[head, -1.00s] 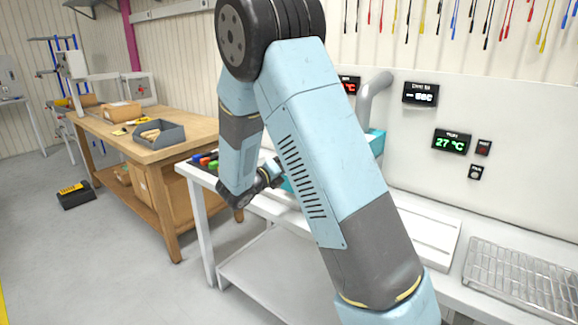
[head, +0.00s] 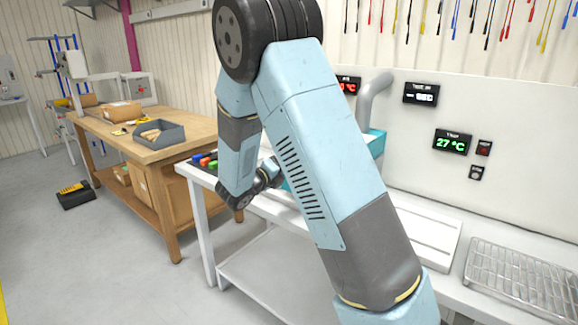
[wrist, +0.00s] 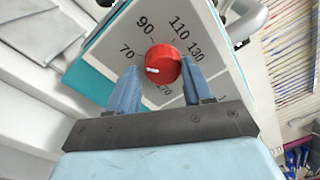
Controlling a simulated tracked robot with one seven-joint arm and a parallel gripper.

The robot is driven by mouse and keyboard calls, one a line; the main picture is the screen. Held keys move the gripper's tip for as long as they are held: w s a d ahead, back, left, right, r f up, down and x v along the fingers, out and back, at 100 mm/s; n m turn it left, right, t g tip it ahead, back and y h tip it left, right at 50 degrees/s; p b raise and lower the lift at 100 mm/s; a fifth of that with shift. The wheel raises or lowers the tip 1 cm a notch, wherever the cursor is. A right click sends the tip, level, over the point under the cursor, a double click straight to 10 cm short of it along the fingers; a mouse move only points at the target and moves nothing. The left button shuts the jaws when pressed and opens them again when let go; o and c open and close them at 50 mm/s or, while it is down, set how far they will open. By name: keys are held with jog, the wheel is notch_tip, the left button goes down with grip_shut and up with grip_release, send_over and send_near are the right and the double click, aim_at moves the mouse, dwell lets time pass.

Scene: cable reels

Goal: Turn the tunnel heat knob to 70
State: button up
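The heat knob (wrist: 162,63) is red and round, on a white dial plate (wrist: 222,75) with numbers around it; 70, 90, 110 and 130 are readable. A white mark on the knob points left and slightly down in the wrist view, a little below the 70. My gripper (wrist: 161,70) has one finger on each side of the knob, with small gaps seeming to show. The fingers hide part of the lower dial. In the head view my arm hides the knob and the gripper; only part of the teal tunnel housing (head: 377,143) shows.
A green display (head: 452,142) on the wall panel reads 27 °C. A wire rack (head: 522,278) lies on the bench at the right. A wooden table (head: 160,150) with a grey bin (head: 160,134) stands at the left.

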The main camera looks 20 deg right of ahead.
jog(key=o, duration=0.3)
jog(key=shift+d, duration=0.1)
jog(key=shift+s, duration=0.1)
jog(key=v, duration=1.3)
jog(key=shift+s+a+f, duration=0.1)
jog(key=shift+a, duration=0.35)
jog(key=s+d+r+m+g+y, duration=0.3)
jog(key=s+d+m+g, duration=0.2)
jog(key=s+d+m, duration=0.3)
jog(key=s+d+r+m+g+y, duration=0.35)
jog(key=s+d+m, duration=0.35)
jog(key=m, duration=0.3)
jog(key=s+r+m+t+y, duration=0.1)
jog(key=s+r+m+y, duration=0.1)
jog(key=s+m, duration=0.2)
jog(key=s+a+r+m+t+y, duration=0.1)
jog(key=s+r+m+y, duration=0.1)
jog(key=s+m, duration=0.3)
jog(key=s+a+r+m+t+y, duration=0.1)
jog(key=s+m+y, duration=0.3)
jog(key=m, duration=0.6)
jog(key=shift+s+a+r+t+y, duration=0.2)
jog(key=shift+s+r+t+y, duration=0.05)
jog(key=shift+s+r+t, duration=0.25)
